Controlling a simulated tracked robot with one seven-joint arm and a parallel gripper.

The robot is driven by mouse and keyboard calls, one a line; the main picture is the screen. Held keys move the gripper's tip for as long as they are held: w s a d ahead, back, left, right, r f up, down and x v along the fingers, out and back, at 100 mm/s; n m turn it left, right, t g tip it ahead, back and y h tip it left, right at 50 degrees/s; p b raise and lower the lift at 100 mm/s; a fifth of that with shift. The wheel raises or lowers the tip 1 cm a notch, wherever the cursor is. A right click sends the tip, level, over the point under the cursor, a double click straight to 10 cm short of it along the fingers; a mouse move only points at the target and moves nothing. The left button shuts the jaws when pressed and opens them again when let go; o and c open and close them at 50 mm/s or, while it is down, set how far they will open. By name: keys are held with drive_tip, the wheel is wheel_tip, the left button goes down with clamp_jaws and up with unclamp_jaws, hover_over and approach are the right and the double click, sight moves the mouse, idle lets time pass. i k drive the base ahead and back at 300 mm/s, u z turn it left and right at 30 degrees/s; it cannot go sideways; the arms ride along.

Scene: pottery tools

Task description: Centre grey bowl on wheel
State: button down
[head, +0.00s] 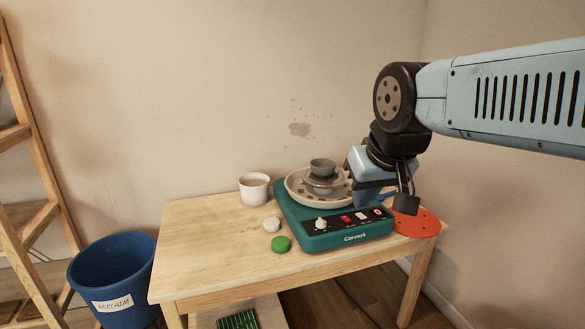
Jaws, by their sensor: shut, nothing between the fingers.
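The small dark grey bowl (323,168) is upright on top of the pottery wheel, above a lighter grey round part. It looks roughly over the middle, but I cannot tell exact centring from this angle. The wheel has a teal body (334,236) with knobs and switches on its front, and a pale splash pan (294,186) around its head. My gripper (404,206) points down at the right side of the wheel, near the pan's right edge, apart from the bowl. It is shut and empty.
A red-orange disc (417,223) lies at the table's right edge under my gripper. A white cup (254,188), a pale round piece (272,224) and a green one (281,244) are left of the wheel. The table's (205,240) left part is clear. A blue bucket (112,275) stands left.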

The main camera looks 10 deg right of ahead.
sight(323, 169)
drive_tip(key=u, duration=0.05)
drive_tip(key=i, duration=1.1)
drive_tip(key=u, duration=0.1)
